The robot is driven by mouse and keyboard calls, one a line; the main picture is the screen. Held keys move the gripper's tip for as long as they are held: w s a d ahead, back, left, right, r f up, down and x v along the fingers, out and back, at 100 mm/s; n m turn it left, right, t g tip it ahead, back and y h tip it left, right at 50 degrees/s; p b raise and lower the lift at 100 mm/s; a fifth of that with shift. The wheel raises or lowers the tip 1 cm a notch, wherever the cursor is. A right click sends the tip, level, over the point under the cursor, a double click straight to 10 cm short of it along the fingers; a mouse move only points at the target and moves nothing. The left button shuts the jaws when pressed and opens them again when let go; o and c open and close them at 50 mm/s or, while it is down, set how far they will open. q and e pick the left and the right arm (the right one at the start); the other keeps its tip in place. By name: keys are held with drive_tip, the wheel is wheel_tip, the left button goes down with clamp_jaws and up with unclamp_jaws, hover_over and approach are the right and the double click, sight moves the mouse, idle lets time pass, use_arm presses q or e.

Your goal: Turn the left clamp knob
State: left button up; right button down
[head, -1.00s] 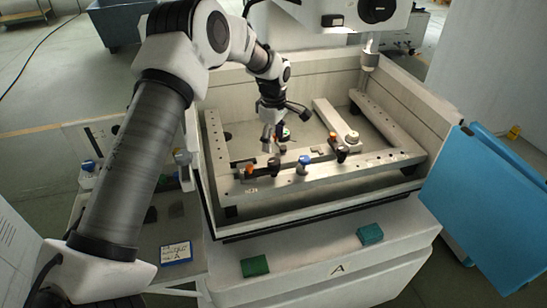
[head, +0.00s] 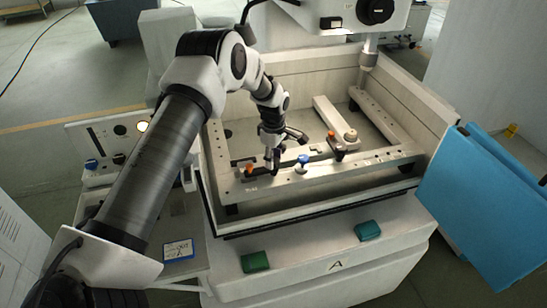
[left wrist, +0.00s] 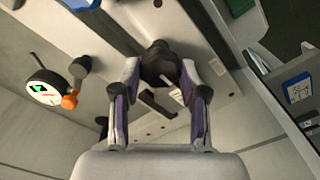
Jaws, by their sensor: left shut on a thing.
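The left clamp knob (left wrist: 158,62) is black and sits between the two fingers of my left gripper (left wrist: 160,95) in the left wrist view. In the head view my left gripper (head: 272,162) reaches down onto the front rail (head: 316,178) and largely hides this knob. The fingers are closed around the knob, which stays on its clamp. A second dark clamp knob (head: 340,154) stands farther right on the same rail. My right gripper is out of view.
A blue knob (head: 303,160) stands on the rail just right of my gripper, and an orange piece (head: 249,169) just left. A round dial (left wrist: 45,88) shows in the left wrist view. The basin walls (head: 310,72) surround the frame. Two green blocks (head: 255,262) lie in front.

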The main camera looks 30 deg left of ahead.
use_arm(q)
drive_tip(key=shift+f+m, duration=0.1)
drive_tip(key=shift+m, duration=0.2)
drive_tip(key=shift+m+b, duration=0.5)
drive_tip(key=m+b, duration=0.1)
drive_tip(key=m, duration=0.2)
drive_tip(key=shift+f, duration=0.1)
drive_tip(key=m+b, duration=0.2)
drive_tip(key=m, duration=0.3)
drive_tip(key=shift+m, duration=0.4)
drive_tip(key=m+b, duration=0.1)
drive_tip(key=m, duration=0.4)
drive_tip(key=m+b, duration=0.1)
drive_tip(key=m, duration=0.5)
drive_tip(key=shift+m, duration=0.3)
drive_tip(key=o, duration=1.1)
drive_tip(key=shift+o, duration=0.2)
